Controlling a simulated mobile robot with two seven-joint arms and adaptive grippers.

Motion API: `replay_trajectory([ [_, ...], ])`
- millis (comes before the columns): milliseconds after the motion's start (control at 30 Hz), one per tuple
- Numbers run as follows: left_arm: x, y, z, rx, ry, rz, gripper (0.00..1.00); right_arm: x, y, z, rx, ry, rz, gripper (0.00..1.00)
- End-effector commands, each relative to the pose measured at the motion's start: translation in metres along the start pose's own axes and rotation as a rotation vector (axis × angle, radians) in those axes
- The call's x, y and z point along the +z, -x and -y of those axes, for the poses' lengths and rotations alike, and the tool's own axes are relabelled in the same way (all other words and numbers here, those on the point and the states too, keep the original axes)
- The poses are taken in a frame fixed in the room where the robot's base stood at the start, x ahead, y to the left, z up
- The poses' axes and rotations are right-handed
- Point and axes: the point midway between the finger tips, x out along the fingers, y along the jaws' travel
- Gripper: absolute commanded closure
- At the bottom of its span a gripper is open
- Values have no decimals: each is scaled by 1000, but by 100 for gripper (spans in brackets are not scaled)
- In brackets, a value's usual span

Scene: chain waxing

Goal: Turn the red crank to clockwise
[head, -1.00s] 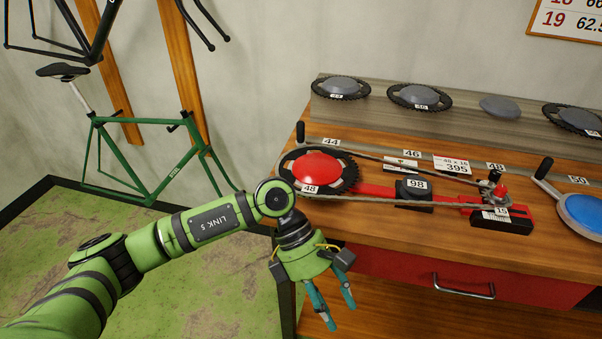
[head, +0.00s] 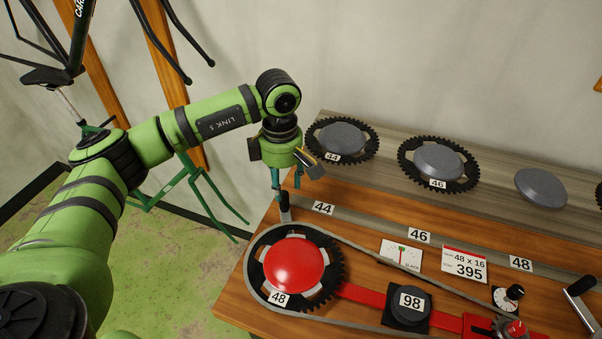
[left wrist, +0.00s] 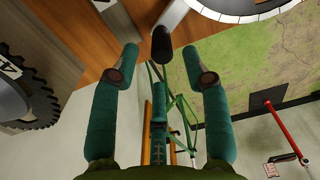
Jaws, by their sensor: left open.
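The red crank (head: 293,264) is a red domed disc on a black toothed chainring marked 48, at the bench's left end. A chain runs around it. Its upright black handle (head: 285,207) stands at the back-left of the ring. My left gripper (head: 286,184) is open, pointing down, with its teal fingers just above the handle's top. In the left wrist view the handle (left wrist: 161,43) shows midway between and beyond the open fingertips (left wrist: 163,66). I cannot tell whether the fingers touch it. My right gripper is out of view.
Grey-domed chainrings marked 44 (head: 341,140) and 46 (head: 438,163) lie on the raised back shelf (head: 385,174), close to the gripper. A black block marked 98 (head: 409,304) sits on the red bar to the right.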

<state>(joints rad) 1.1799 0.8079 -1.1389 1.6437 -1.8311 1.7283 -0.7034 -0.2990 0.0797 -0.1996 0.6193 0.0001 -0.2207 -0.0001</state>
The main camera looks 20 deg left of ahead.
Motion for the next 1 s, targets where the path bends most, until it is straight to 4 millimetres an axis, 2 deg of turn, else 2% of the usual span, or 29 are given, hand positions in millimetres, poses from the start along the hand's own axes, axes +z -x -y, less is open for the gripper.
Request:
replay_trajectory([
  [167,0,-5,1,-4,0,0,53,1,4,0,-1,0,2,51],
  [600,1,-63,1,-3,1,2,53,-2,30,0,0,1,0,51],
  [967,1,-71,0,-1,-1,2,53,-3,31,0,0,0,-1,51],
  [1000,1,-71,0,-1,-1,2,69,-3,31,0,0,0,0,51],
])
